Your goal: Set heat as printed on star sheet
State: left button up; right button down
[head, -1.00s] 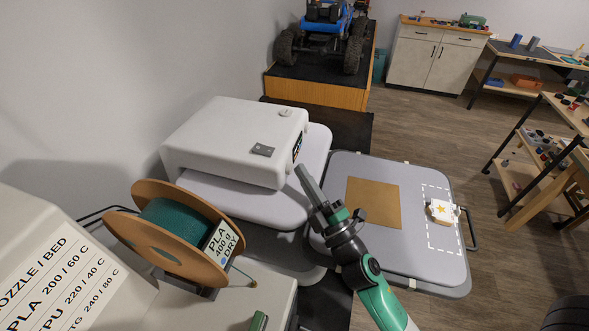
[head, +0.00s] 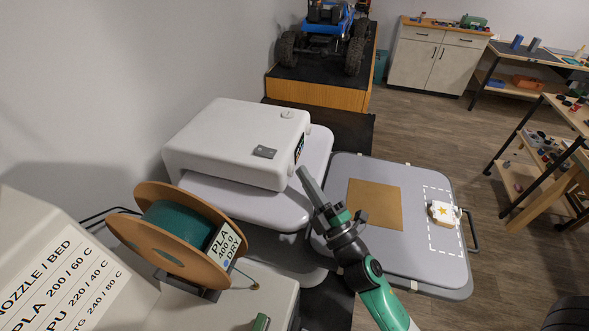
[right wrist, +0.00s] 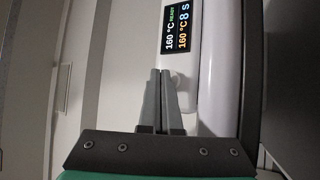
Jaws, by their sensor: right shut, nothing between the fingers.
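The white heat press (head: 230,145) stands by the wall. Its display (head: 299,149) shows at a steep angle in the head view. In the right wrist view the display (right wrist: 176,27) reads 160 °C READY, and 160 °C with 8 s. A pale round knob (right wrist: 179,79) sits below the display. My right gripper (head: 301,170) is shut and empty, its tips close to the press front; in the right wrist view the tips (right wrist: 160,72) are beside the knob, contact unclear. A white piece with a yellow star (head: 442,212) lies on the grey tray (head: 400,263); no printed numbers are readable. My left gripper is not in view.
A brown square sheet (head: 374,204) lies on the tray. A teal filament spool (head: 178,236) and a sign of nozzle and bed temperatures (head: 50,270) are at left. A blue crawler (head: 327,35) stands on a wooden stand behind.

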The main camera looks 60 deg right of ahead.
jog(key=shift+a+r, duration=0.1)
jog(key=shift+s, duration=0.15)
jog(key=shift+s+d+p, duration=0.2)
jog(key=shift+s+p, duration=0.1)
jog(key=shift+s, duration=0.45)
jog(key=shift+s+d+p, duration=0.2)
jog(key=shift+s+p, duration=0.1)
jog(key=shift+s, duration=0.45)
jog(key=shift+s+d+p, duration=0.2)
jog(key=shift+s+p, duration=0.1)
jog(key=shift+s, duration=0.45)
